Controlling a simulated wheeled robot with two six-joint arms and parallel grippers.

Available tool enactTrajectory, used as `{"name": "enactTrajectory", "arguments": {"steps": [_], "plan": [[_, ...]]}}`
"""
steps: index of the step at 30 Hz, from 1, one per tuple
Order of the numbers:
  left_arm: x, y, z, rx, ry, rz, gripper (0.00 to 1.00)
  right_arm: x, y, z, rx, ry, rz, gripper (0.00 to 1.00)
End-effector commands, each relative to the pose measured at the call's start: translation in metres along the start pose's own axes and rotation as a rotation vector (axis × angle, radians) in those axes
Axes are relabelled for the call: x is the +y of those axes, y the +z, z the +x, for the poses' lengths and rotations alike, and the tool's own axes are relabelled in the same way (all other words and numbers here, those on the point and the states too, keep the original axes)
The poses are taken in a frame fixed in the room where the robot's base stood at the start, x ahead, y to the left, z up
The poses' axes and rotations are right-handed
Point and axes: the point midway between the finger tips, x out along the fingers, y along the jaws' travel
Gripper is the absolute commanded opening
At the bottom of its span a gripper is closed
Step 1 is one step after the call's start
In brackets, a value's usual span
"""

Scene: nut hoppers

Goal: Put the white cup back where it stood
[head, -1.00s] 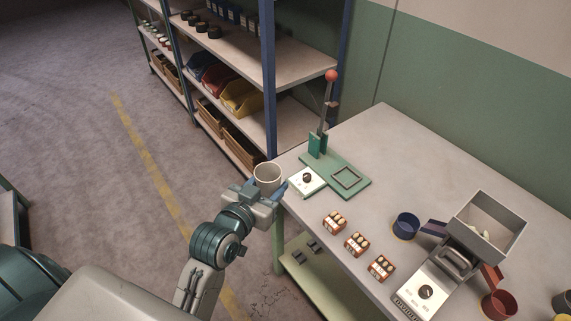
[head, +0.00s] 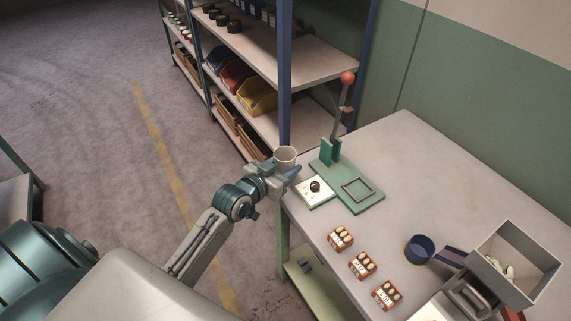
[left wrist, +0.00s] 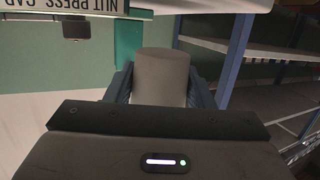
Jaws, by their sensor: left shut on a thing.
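The white cup (head: 285,155) is upright between the fingers of my left gripper (head: 286,168), beside the left corner of the workbench (head: 402,138) in the head view. In the left wrist view the cup (left wrist: 161,78) stands between the two dark fingers of the gripper (left wrist: 160,90), which is shut on it. Whether the cup's base touches anything is hidden.
Shelving (head: 284,110) rises behind.

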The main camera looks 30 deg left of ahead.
Motion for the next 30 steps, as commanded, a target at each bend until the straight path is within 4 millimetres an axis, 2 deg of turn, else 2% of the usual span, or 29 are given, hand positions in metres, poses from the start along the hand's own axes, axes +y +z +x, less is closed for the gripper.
{"name": "enactTrajectory", "arguments": {"steps": [3, 6, 8, 15, 28, 29, 30], "plan": [[-0.013, -0.003, 0.018, 0.0, -0.001, 0.001, 0.25, 0.0, 0.0, -0.003, -0.001, 0.0, 0.0, 1.0], [-0.017, -0.003, 0.025, 0.0, 0.0, 0.0, 0.25, 0.0, 0.001, -0.003, -0.001, 0.0, 0.0, 1.0], [-0.019, -0.001, 0.027, -0.001, 0.0, 0.0, 0.25, 0.0, 0.001, -0.004, -0.001, 0.0, 0.0, 1.0], [-0.019, 0.029, 0.033, -0.002, 0.0, -0.001, 0.25, 0.0, 0.001, -0.005, -0.001, -0.001, 0.0, 1.0], [-0.018, 0.037, 0.035, -0.001, 0.0, 0.0, 0.25, -0.001, 0.002, 0.0, -0.002, -0.001, 0.0, 1.0], [-0.018, 0.036, 0.034, 0.0, 0.0, 0.0, 0.52, -0.001, 0.001, -0.002, -0.002, -0.001, 0.0, 1.0], [-0.018, 0.035, 0.034, -0.001, 0.0, 0.0, 0.6, 0.0, 0.001, -0.002, -0.002, -0.001, 0.0, 1.0]]}}
